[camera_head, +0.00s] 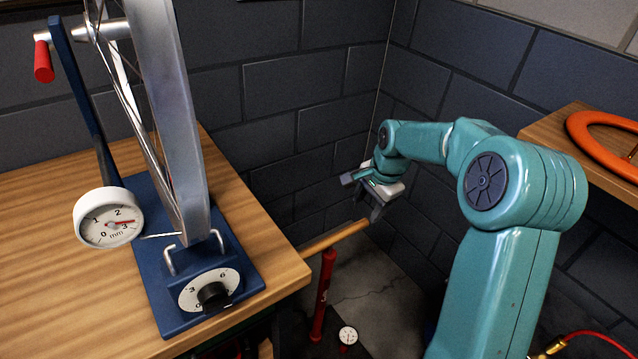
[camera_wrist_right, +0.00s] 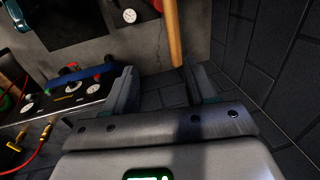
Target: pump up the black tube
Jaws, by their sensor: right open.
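A red floor pump (camera_head: 323,295) stands upright on the floor in the corner, right of the bench. Its wooden handle (camera_head: 335,238) lies crosswise at its top, and a round white gauge (camera_head: 348,335) sits at its foot. My right gripper (camera_head: 376,208) is open at the handle's right end. In the right wrist view the handle (camera_wrist_right: 172,35) points toward the gap between the open fingers (camera_wrist_right: 163,84); I cannot tell if they touch it. I cannot make out the black tube in either view. My left gripper is not in view.
The wooden bench (camera_head: 45,290) at left carries a blue wheel stand (camera_head: 235,255) with a wheel rim (camera_head: 170,110) and dial gauge (camera_head: 108,217). Dark block walls (camera_head: 300,90) close in behind. An orange ring (camera_head: 590,140) lies on a right shelf; a red hose (camera_head: 590,335) is below.

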